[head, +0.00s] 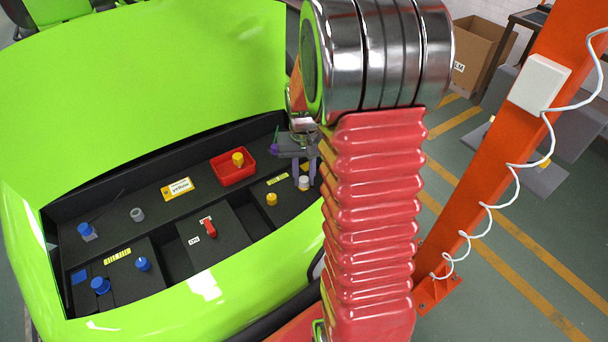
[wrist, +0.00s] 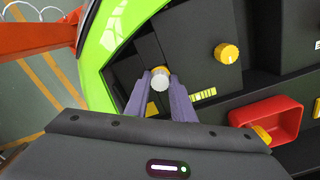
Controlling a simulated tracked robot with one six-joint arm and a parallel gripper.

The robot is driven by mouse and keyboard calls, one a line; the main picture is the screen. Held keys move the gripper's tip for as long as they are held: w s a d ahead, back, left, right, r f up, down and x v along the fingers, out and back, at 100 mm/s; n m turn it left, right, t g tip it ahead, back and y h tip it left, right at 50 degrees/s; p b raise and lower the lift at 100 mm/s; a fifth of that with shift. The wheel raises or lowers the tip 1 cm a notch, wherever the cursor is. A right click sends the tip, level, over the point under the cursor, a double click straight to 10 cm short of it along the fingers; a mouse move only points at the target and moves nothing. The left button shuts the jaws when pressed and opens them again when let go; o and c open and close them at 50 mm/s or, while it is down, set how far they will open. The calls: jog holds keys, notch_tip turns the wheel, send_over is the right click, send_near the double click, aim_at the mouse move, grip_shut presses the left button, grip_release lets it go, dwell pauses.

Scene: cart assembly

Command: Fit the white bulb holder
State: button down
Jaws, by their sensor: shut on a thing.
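The white bulb holder (head: 304,183) is between the purple fingers of my gripper (head: 304,174), low over the right end of the cart's black bay. In the wrist view my gripper (wrist: 161,79) is shut on the holder (wrist: 160,81), whose round pale end faces the camera. A bit of yellow shows just beyond it. I cannot tell whether the holder touches the black surface beneath, as its lower end is partly hidden.
A yellow knob (head: 271,199) stands left of the gripper. A red tray (head: 233,167) holds a yellow part. A red switch (head: 209,228) and blue knobs (head: 101,285) lie further left. The green cart rim (wrist: 107,30) is close to the gripper. An orange post (head: 490,170) stands at right.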

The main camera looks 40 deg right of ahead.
jog(key=c, duration=1.4)
grip_release()
jog(key=shift+c, duration=0.2)
notch_tip(320, 180, up, 14)
jog(key=shift+f, duration=0.2)
